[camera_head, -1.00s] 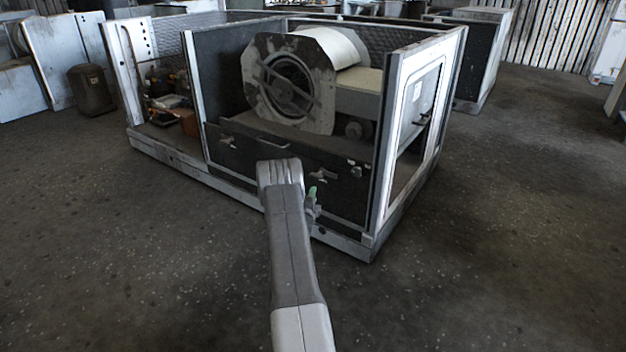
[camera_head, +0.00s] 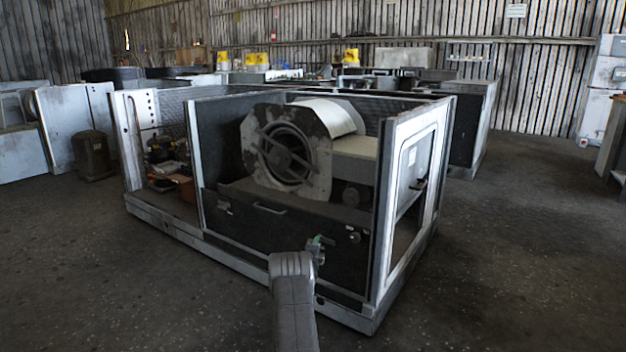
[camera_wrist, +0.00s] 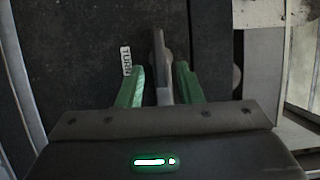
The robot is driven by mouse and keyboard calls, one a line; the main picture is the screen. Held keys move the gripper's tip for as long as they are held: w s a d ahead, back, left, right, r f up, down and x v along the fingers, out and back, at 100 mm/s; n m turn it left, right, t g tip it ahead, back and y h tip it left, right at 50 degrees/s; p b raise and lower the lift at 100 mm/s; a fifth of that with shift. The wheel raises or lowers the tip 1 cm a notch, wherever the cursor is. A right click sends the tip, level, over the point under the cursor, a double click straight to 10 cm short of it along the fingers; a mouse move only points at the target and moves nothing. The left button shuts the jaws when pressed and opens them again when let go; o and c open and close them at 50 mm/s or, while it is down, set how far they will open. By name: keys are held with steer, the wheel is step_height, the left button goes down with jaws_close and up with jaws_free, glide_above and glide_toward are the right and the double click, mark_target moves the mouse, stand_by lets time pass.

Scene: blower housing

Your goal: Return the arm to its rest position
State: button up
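The blower housing is a large open-topped metal cabinet (camera_head: 262,237) in the middle of the head view. A round blower (camera_head: 287,155) sits inside it. My gripper (camera_head: 317,243) is at the cabinet's dark lower front panel, mostly hidden behind my arm, with a bit of green finger showing. In the wrist view, the green fingers of my gripper (camera_wrist: 162,86) stand apart, with a grey latch handle (camera_wrist: 160,62) between them. Dark gaps show beside the handle, so the fingers look open. Whether either finger touches it is unclear. A white "TURN" label (camera_wrist: 126,61) is left of the handle.
The cabinet's right frame post (camera_head: 381,215) and base rail (camera_head: 235,262) are close to my arm. A dark canister (camera_head: 92,155) stands at left. The concrete floor (camera_head: 510,260) is clear to the right and in front. More machines and yellow items stand at the back.

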steer(key=shift+x, duration=0.85)
